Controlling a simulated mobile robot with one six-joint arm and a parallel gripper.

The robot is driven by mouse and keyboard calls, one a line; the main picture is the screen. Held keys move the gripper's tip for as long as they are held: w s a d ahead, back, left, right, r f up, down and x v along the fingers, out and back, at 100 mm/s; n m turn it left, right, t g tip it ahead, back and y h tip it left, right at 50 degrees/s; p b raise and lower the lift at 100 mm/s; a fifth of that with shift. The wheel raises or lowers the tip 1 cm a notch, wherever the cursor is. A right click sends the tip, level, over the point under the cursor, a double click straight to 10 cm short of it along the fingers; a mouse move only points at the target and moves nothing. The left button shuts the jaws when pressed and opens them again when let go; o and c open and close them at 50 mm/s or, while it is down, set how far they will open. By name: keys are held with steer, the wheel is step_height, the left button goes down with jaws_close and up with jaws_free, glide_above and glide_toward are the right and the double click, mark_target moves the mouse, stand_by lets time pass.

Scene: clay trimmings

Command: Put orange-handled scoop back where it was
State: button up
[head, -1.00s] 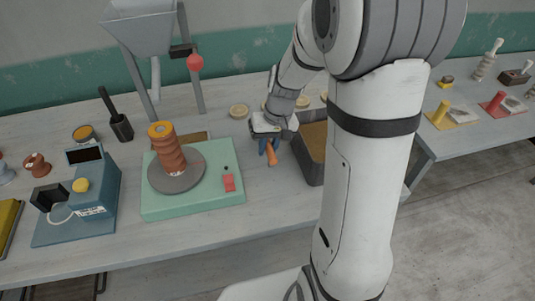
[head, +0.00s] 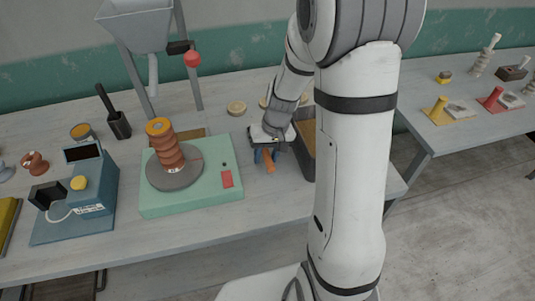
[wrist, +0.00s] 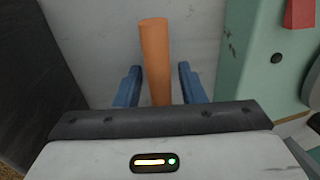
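The scoop's orange handle (head: 269,162) points toward the front of the table beside the dark bin. In the wrist view the orange handle (wrist: 155,60) lies between the two blue fingers of my gripper (wrist: 161,85). A gap shows between the handle and the right finger, and the left finger is close beside it, so my gripper looks open around the handle. In the head view my gripper (head: 265,154) is low over the table, between the green turntable base and the bin. The scoop's head is hidden under the gripper body.
The green turntable base (head: 195,205) with a brown clay stack (head: 165,147) stands left of my gripper. The dark bin (head: 308,155) with brown contents is close on its right. Pale discs (head: 236,108) lie behind. A bare table strip lies in front.

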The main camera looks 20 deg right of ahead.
steer(key=shift+o, duration=0.3)
steer(key=shift+r, duration=0.45)
step_height(320, 180, up, 11)
steer(key=d, duration=0.2)
steer(key=s+r+t+h, duration=0.1)
steer(key=s+r, duration=0.1)
steer(key=s, duration=0.6)
steer(key=s+r+t+h, duration=0.1)
steer(key=s+r, duration=0.2)
steer(key=s, duration=0.5)
steer(key=shift+a+t, duration=0.35)
steer(key=shift+t, duration=0.05)
